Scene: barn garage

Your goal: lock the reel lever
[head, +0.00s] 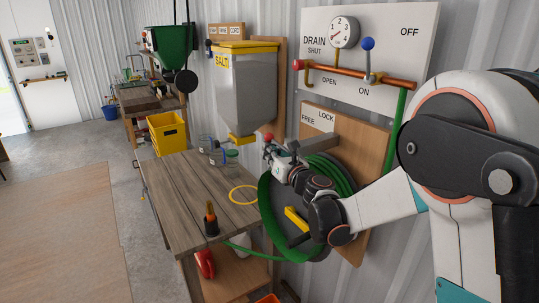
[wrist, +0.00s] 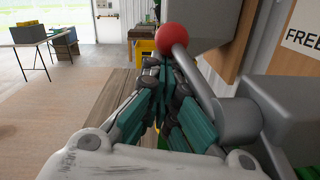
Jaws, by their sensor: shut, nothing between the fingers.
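The reel lever has a red ball knob (wrist: 174,38) on a grey shaft, which runs down to a grey hub at the right of the wrist view. In the head view the knob (head: 269,136) lies left of the FREE and LOCK labels, nearer FREE. My gripper (wrist: 165,80) is shut and empty, its teal fingers just left of the shaft and below the knob. I cannot tell whether they touch the shaft. In the head view my gripper (head: 273,152) partly hides the lever. The hose reel (head: 280,218) with green hose is behind my wrist.
A wooden workbench (head: 190,190) stands left of the reel, with a yellow ring (head: 244,195) and a dark bottle (head: 211,219) on it. The salt hopper (head: 246,90) hangs above its back end. The drain panel (head: 370,50) is above the reel. The floor at left is open.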

